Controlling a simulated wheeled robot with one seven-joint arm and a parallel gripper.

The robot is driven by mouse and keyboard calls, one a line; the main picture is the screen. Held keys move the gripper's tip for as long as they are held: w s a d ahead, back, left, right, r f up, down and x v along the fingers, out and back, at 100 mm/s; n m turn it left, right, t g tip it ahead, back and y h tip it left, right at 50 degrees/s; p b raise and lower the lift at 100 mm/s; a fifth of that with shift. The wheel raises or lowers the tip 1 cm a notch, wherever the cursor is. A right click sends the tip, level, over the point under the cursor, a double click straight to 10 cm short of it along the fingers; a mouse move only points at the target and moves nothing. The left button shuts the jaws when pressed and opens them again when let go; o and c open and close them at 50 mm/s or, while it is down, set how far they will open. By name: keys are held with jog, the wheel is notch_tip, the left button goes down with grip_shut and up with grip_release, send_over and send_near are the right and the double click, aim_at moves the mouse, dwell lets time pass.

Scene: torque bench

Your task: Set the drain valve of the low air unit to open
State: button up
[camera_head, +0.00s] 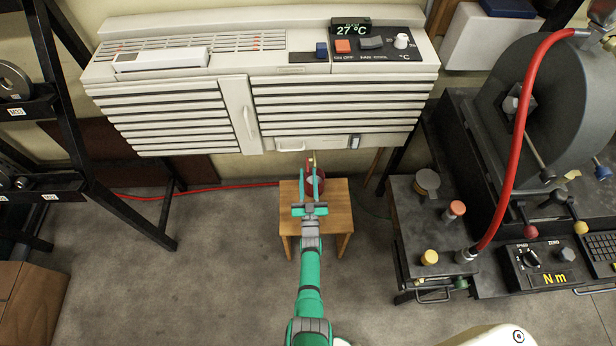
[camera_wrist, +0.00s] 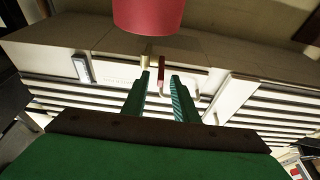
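The low air unit (camera_head: 265,75) is a wide cream cabinet with slatted vents. Under its lower edge a short brass-coloured stub (camera_head: 313,158) shows, and it also appears in the wrist view (camera_wrist: 145,62). Beside it in the wrist view is a small red lever (camera_wrist: 161,70), which looks like the drain valve's handle. My gripper (camera_head: 314,177) is open below the unit's front; in the wrist view its two green fingers (camera_wrist: 160,78) are apart, with the red lever in line with the gap. I cannot tell whether they touch it. The fingers partly hide the valve in the head view.
A red container (camera_wrist: 148,14) is close by the valve; it stands on a wooden stool (camera_head: 338,215) under the unit. A pale loop handle (camera_head: 291,147) is near the valve. A dark bench (camera_head: 425,235) stands right, a black rack (camera_head: 95,150) left.

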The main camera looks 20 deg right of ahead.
jog(key=v, duration=1)
jog(key=shift+s+a, duration=0.15)
jog(key=shift+s, duration=0.2)
jog(key=shift+s+f, duration=0.1)
jog(key=shift+f, duration=0.05)
jog(key=s+a+r+n+g+y, duration=0.1)
jog(key=s+a+r, duration=0.15)
jog(key=s, duration=0.45)
jog(key=s+a+r+n+g+y, duration=0.1)
jog(key=s+a+r+y, duration=0.15)
jog(key=s, duration=0.45)
jog(key=s+a+r+n, duration=0.1)
jog(key=s+a+r, duration=0.15)
jog(key=s, duration=0.45)
jog(key=s+a+r+g+y, duration=0.1)
jog(key=s+a+r, duration=0.3)
jog(key=r, duration=0.5)
jog(key=s+a+r+g+y, duration=0.1)
jog(key=s+a+r, duration=0.3)
jog(key=s+r, duration=0.4)
jog(key=shift+a+r+g, duration=0.25)
jog(key=shift+r+g, duration=0.35)
jog(key=shift+r, duration=0.25)
jog(key=shift+s+d, duration=0.1)
